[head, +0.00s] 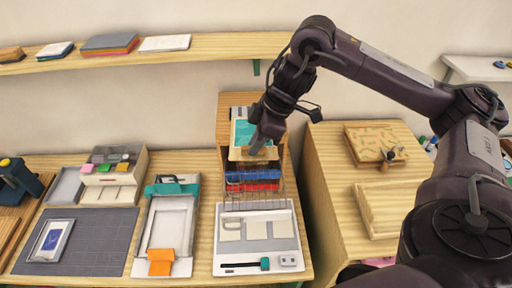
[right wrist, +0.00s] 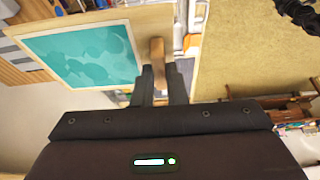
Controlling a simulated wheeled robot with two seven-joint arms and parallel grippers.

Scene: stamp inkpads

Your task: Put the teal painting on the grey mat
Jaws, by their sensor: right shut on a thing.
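The teal painting (head: 243,134) has a pale wooden border and stands out above the wire rack at the back middle of the table. In the right wrist view the teal painting (right wrist: 85,55) fills the upper left, with a small wooden block on its border. My right gripper (head: 257,146) is shut on this wooden part; its fingers (right wrist: 160,84) show close together there. The grey mat (head: 105,240) lies flat at the front left of the table, far from the gripper. A small white-framed blue picture (head: 50,241) lies on its left part. My left gripper is not in view.
A white tray with a teal clamp (head: 172,187) and an orange block (head: 160,262) lies right of the mat. A beige box with colored pads (head: 113,172) stands behind it. A wire rack (head: 253,185) is below the painting. A shelf (head: 200,48) runs above.

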